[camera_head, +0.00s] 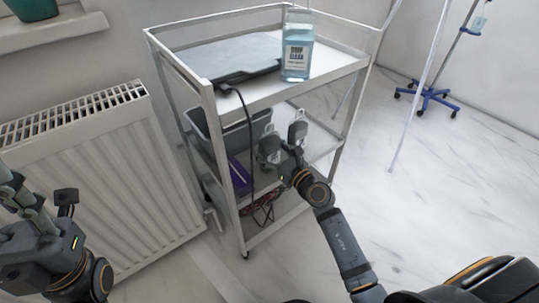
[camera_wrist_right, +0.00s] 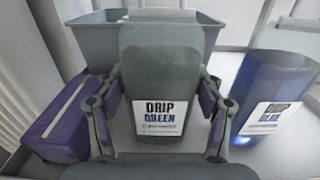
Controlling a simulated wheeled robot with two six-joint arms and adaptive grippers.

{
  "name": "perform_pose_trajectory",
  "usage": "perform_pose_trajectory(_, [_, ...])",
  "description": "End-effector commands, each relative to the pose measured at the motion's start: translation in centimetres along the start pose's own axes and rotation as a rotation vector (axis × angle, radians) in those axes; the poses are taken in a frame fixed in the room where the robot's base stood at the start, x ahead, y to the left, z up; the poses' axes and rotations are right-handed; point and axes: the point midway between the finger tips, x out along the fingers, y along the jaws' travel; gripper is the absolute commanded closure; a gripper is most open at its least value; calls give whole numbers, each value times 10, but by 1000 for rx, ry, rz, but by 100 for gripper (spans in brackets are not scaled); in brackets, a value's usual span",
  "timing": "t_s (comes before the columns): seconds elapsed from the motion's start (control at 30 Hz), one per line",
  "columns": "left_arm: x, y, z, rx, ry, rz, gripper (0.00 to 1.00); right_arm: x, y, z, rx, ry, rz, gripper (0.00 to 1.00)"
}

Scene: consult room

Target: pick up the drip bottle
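A grey-green drip bottle labelled "DRIP GREEN" (camera_wrist_right: 160,70) stands on the cart's middle shelf. It also shows in the head view (camera_head: 269,144), partly behind my right gripper. A second bottle, labelled "DRIP BLUE" (camera_wrist_right: 274,92), stands to its right, also in the head view (camera_head: 298,129). A pale blue bottle (camera_head: 297,48) with a label ending in "CLEAR" stands on the top shelf. My right gripper (camera_wrist_right: 160,84) is open, with a finger on each side of the green bottle. Contact is unclear. My left gripper (camera_head: 22,192) is at the far left, its opening unclear.
The metal cart (camera_head: 341,148) has posts and a top shelf over the bottles. A grey bin (camera_head: 205,125) and purple box (camera_head: 239,176) stand left of the green bottle. A black cable (camera_head: 247,118) hangs in front.

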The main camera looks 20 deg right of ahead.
Motion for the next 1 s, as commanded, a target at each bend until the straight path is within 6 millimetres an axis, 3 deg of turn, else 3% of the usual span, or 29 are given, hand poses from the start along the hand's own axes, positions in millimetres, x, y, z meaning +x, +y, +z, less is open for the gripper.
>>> perform_pose_trajectory(0.07, [0,0,0,0,0,0,60,0,0,0,0,0,0,48])
perform_pose_trajectory(0.43, [0,0,0,0,0,0,60,0,0,1,0,-1,0,97])
perform_pose_trajectory(0.77, [2,0,2,-1,-11,-1,60,0,0,2,0,-1,0,97])
perform_pose_trajectory(1.0, [-11,-3,47,-10,-225,-16,60,0,0,12,-1,-2,0,97])
